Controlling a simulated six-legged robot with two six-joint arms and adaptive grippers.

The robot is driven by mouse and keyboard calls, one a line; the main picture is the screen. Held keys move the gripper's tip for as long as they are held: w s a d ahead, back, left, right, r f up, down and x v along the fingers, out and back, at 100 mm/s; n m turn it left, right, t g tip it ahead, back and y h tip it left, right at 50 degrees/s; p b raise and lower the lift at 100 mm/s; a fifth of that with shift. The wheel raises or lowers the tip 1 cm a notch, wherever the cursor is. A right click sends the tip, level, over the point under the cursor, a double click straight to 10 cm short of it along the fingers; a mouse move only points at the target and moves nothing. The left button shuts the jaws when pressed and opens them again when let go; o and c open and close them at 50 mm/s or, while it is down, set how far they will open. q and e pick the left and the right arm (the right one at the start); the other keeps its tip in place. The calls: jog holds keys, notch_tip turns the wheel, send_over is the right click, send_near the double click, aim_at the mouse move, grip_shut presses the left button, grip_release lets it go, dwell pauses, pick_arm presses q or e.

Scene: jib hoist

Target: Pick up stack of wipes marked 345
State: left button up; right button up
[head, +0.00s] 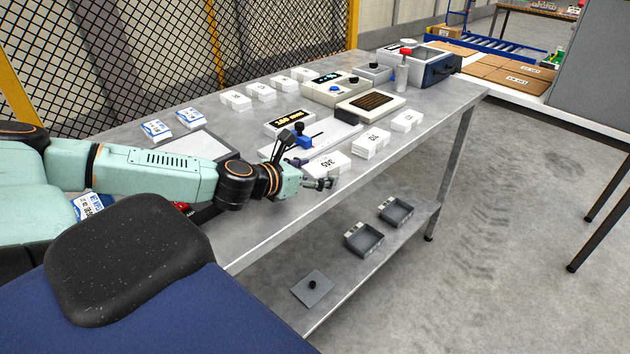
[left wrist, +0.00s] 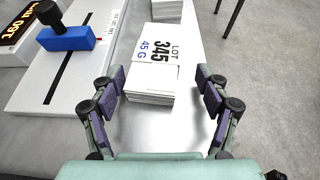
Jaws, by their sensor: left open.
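The stack of wipes marked 345 (head: 328,164) lies on the metal bench near its front edge. In the left wrist view the stack (left wrist: 153,78) shows its white top with "LOT 345 45 G" and layered sides. My left gripper (head: 308,172) is at the near end of the stack in the head view. In the left wrist view my left gripper (left wrist: 160,92) is open, with one finger on each side of the stack's near end and gaps on both sides. My right gripper is not in view.
A sliding gauge with a blue block (left wrist: 68,38) stands left of the stack. Another white stack (head: 370,142) lies just beyond it. A display reading "160" (head: 290,122) and more stacks (head: 236,101) are farther back. The bench's front edge is close on the right.

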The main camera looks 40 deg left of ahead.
pick_arm(q)
jog(key=shift+s+a+r, duration=0.1)
jog(key=shift+s+a, duration=0.05)
jog(key=shift+s, duration=0.1)
jog(key=shift+a, duration=0.15)
jog(key=shift+w, duration=0.2)
jog(key=shift+c, duration=0.6)
jog(key=shift+w+f, duration=0.3)
jog(key=shift+w, duration=0.05)
jog(key=shift+c, duration=1.4)
jog(key=shift+s+d+r, duration=0.1)
jog(key=shift+d, duration=0.1)
jog(key=shift+c, duration=0.8)
jog(key=shift+s+a+r, duration=0.1)
jog(key=shift+s+r, duration=0.05)
jog(key=shift+s, duration=0.2)
jog(key=shift+c, duration=1.4)
jog(key=shift+a, duration=0.1)
jog(key=shift+c, duration=0.8)
jog(key=shift+w, duration=0.2)
jog(key=shift+c, duration=1.3)
jog(key=shift+d, duration=0.2)
